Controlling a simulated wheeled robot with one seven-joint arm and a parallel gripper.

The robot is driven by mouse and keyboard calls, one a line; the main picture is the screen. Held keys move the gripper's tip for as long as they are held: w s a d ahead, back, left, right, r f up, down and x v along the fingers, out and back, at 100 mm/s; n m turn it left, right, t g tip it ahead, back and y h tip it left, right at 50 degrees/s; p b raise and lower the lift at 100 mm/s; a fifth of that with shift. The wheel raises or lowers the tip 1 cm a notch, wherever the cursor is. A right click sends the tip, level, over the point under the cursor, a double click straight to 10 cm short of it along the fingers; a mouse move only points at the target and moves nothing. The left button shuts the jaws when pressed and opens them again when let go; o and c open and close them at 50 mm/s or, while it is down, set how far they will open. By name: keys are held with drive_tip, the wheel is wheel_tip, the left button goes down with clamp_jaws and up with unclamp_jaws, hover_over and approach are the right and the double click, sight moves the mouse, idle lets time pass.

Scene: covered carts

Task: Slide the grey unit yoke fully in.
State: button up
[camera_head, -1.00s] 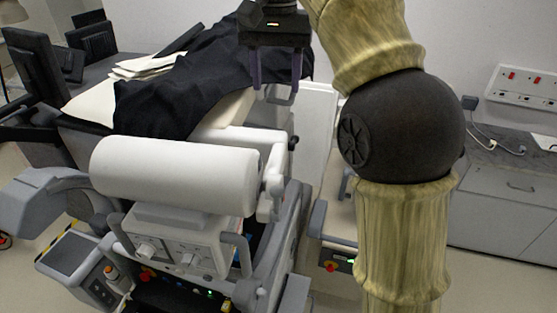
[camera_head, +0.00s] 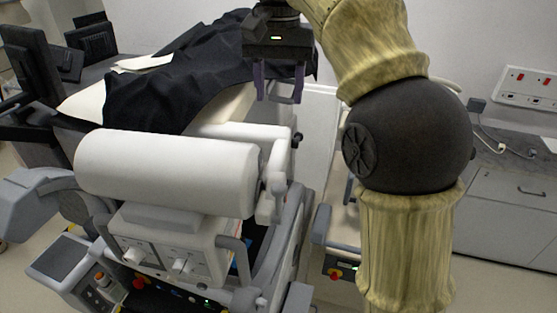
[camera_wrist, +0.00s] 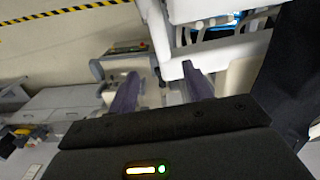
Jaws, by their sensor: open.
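A grey and white wheeled unit (camera_head: 185,245) stands at the front centre in the head view, with a white cylinder (camera_head: 165,170) across its top. Grey curved bars and a grey handle (camera_head: 235,262) are on its right side; I cannot tell which part is the yoke. My gripper (camera_head: 279,92) is open and empty, pointing down above and behind the cylinder's right end. In the wrist view its two purple fingers (camera_wrist: 160,85) are apart, with nothing between them. A white body with a grey bar (camera_wrist: 228,22) lies beyond them.
A black cloth (camera_head: 180,80) covers a bed or cart behind the cylinder. A smaller unit with a grey handle (camera_head: 321,223) stands right of the grey unit. Grey cabinets (camera_head: 510,215) line the right wall. Floor shows at upper left in the wrist view.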

sight(278, 151)
wheel_tip(278, 151, down, 16)
drive_tip(key=shift+w+a+r+b, duration=0.1)
drive_tip(key=shift+a+b, duration=0.05)
drive_tip(key=shift+b, duration=0.3)
drive_tip(key=shift+f, duration=0.2)
drive_tip(key=shift+c, duration=0.4)
clamp_jaws()
